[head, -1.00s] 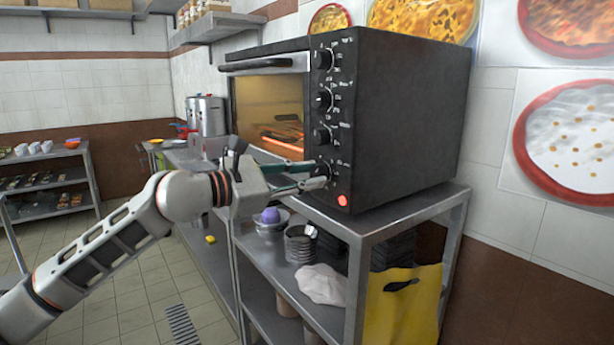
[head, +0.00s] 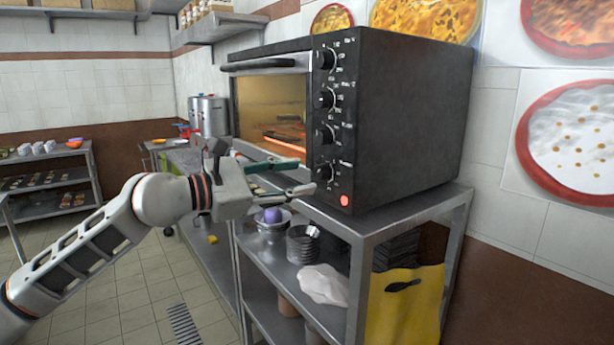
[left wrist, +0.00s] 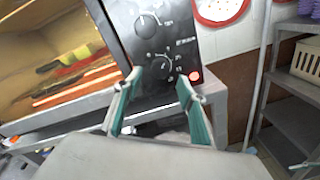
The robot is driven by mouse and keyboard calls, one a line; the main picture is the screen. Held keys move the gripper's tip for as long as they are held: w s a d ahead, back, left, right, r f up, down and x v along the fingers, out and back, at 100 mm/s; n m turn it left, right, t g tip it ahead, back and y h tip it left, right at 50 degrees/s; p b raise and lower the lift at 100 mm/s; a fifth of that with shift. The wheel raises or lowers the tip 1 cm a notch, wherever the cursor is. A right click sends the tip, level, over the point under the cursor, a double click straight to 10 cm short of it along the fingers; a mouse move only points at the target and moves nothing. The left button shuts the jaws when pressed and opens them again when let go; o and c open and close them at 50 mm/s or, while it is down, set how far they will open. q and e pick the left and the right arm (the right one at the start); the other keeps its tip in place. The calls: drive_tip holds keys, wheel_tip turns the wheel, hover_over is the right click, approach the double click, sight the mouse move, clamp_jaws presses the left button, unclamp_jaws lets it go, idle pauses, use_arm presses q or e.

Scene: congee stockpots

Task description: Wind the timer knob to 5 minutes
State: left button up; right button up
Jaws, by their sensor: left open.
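The black oven (head: 405,120) has a column of several dark knobs on its front panel. The timer knob seems to be the lowest one (head: 325,172), just above a red light (head: 344,200); its exact setting is too small to read. In the left wrist view this knob (left wrist: 161,67) shows between and beyond the green-padded fingers. My left gripper (head: 306,174) is open and empty, in front of and slightly left of the lowest knob, with its fingers pointing at it. A small gap seems to separate them. My right gripper is not in view.
The oven stands on a metal shelf unit (head: 415,212) with bowls, a purple item (head: 272,215) and a white cloth (head: 323,284) below. Steel pots (head: 212,114) stand behind. Floor at left is open.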

use_arm(q)
drive_tip(key=v, duration=0.8)
drive_tip(key=shift+a, duration=0.2)
drive_tip(key=shift+s, duration=0.1)
drive_tip(key=s+d+f+n+t+h, duration=0.1)
drive_tip(key=s+d+f+n+h, duration=0.25)
drive_tip(key=f+n, duration=0.75)
drive_tip(key=s+a+f+n+t+y, duration=0.25)
drive_tip(key=a+f+n+y, duration=0.2)
drive_tip(key=f+n, duration=0.7)
drive_tip(key=s+a+f+n+t+y, duration=0.1)
drive_tip(key=a+f+n+t+y, duration=0.3)
drive_tip(key=f+n, duration=0.75)
drive_tip(key=s+a+f+n+g+y, duration=0.2)
drive_tip(key=s+f+n, duration=0.5)
drive_tip(key=s+f, duration=0.4)
drive_tip(key=s+a+f+n+g+y, duration=0.2)
drive_tip(key=s+f+n+g+y, duration=0.3)
drive_tip(key=s+f+n, duration=0.3)
drive_tip(key=s+f, duration=0.3)
drive_tip(key=f, duration=0.4)
drive_tip(key=shift+a+f+p, duration=0.3)
drive_tip(key=shift+a+p, duration=0.05)
